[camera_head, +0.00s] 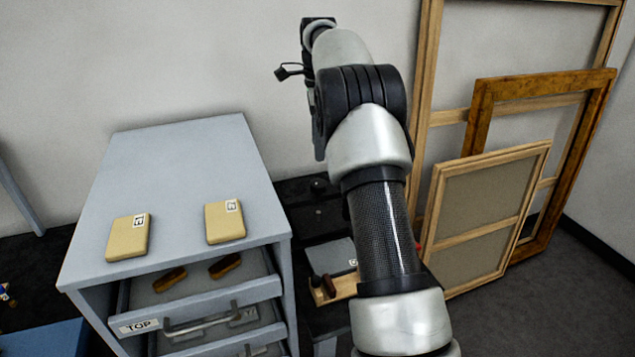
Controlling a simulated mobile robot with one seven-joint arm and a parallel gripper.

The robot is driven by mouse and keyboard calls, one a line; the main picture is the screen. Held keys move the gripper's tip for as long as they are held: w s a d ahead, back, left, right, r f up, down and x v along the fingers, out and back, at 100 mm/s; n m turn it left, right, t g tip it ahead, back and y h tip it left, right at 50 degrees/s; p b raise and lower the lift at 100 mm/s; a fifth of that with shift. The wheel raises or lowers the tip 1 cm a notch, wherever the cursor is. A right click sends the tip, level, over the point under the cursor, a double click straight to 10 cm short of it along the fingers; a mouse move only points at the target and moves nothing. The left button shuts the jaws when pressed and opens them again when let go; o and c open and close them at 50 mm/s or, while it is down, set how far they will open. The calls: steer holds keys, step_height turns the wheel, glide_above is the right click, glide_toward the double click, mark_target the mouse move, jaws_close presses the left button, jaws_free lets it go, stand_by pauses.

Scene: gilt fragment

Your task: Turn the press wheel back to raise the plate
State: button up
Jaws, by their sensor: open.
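The press wheel cannot be made out. A dark, flat structure (305,212) with a small black knob on it stands behind my arm, right of the grey cabinet. It may be part of the press, but my arm covers much of it, and I cannot tell whether a plate is up or down. My gripper (319,147) shows only in part, as a narrow piece hanging at the left side of my raised wrist. It is open, and nothing is seen held. Its fingertips are not clear, and no contact with a wheel shows.
The grey cabinet (185,165) bears two labelled yellow blocks; its top drawer (200,305) is open with two brown pieces inside. A grey labelled block (333,258) and a wooden tray (345,288) lie beside my arm. Wooden frames (545,83) lean at right. Floor at lower right is clear.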

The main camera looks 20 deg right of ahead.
mark_target(318, 183)
step_height(318, 183, down, 11)
steer(key=shift+f+b, duration=0.1)
steer(key=shift+b, duration=0.5)
steer(key=c, duration=1)
steer(key=shift+c, duration=0.2)
steer(key=shift+n+p, duration=0.3)
steer(key=shift+p, duration=0.05)
